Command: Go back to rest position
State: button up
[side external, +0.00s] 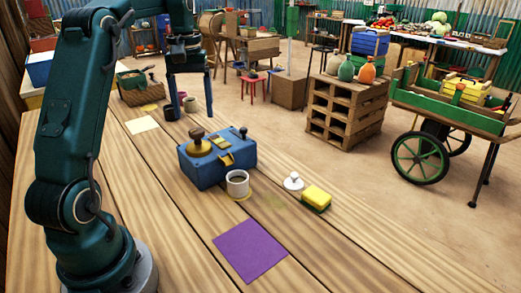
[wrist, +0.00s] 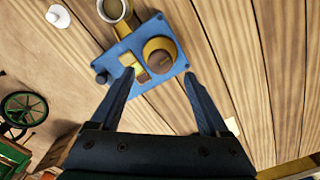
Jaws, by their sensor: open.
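My gripper (side external: 192,100) hangs high over the far part of the wooden bench, pointing down. Its two fingers are apart with nothing held between them, as the wrist view (wrist: 158,76) also shows. A blue balance box (side external: 205,173) stands on the bench, nearer the side camera than my gripper. In the wrist view the blue box (wrist: 116,55) lies ahead of the fingertips. A grey-white mug (side external: 237,184) with dark contents stands beside the box.
A purple square (side external: 250,251) lies near the front. A white knobbed lid-like piece (side external: 293,182) and a yellow-green sponge (side external: 316,197) sit at the right edge. A cart (side external: 450,110) stands off the bench.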

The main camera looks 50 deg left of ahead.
jog(key=shift+r, duration=0.1)
jog(key=shift+w+d+r, duration=0.2)
jog(key=shift+d, duration=0.1)
jog(key=s+d+r+m+t+y, duration=0.1)
jog(key=s+d+r+m, duration=0.15)
jog(key=d, duration=0.45)
jog(key=s+d+r+m+t, duration=0.1)
jog(key=d+r+m+t, duration=0.2)
jog(key=d, duration=0.4)
jog(key=s+d+f+m+t+h, duration=0.1)
jog(key=s+d+f+m, duration=0.4)
jog(key=s+d+f, duration=0.2)
jog(key=shift+s+d+t, duration=0.3)
jog(key=shift+s+d, duration=0.15)
jog(key=shift+s, duration=0.35)
